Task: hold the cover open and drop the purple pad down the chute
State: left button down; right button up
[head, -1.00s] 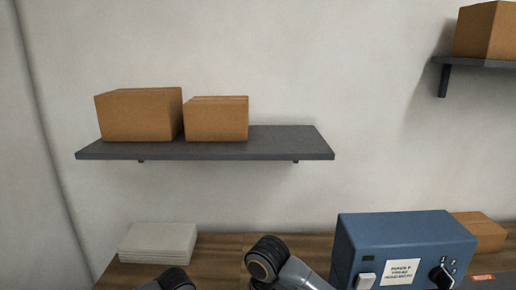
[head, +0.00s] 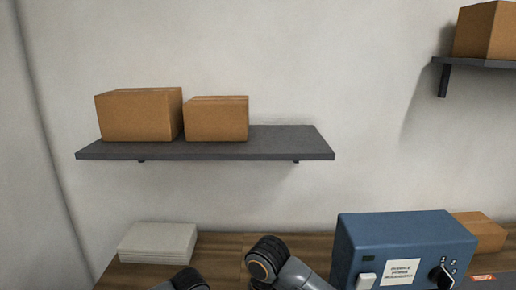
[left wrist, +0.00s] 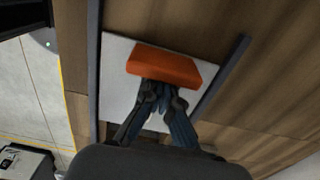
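My left gripper (left wrist: 160,88) shows in the left wrist view. Its two fingers are drawn close together, with no object visible between them. The tips are at the near edge of an orange block (left wrist: 163,65), overlapping it in the picture; I cannot tell if they touch. The orange block lies over a pale panel (left wrist: 115,75) between dark rails; I cannot tell if this panel is the cover. I do not see the purple pad or a chute opening. In the head view only dark joints of my arms show at the bottom; both grippers are outside it.
In the head view a blue box (head: 400,238) with a switch, a label and a knob stands on the wooden bench (head: 222,245). A cardboard box (head: 478,232) is behind it. A pale stack (head: 158,243) lies at left. A dark shelf (head: 285,142) holds two cartons.

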pick_arm(q)
notch_tip(320, 180, up, 9)
dwell(0.9)
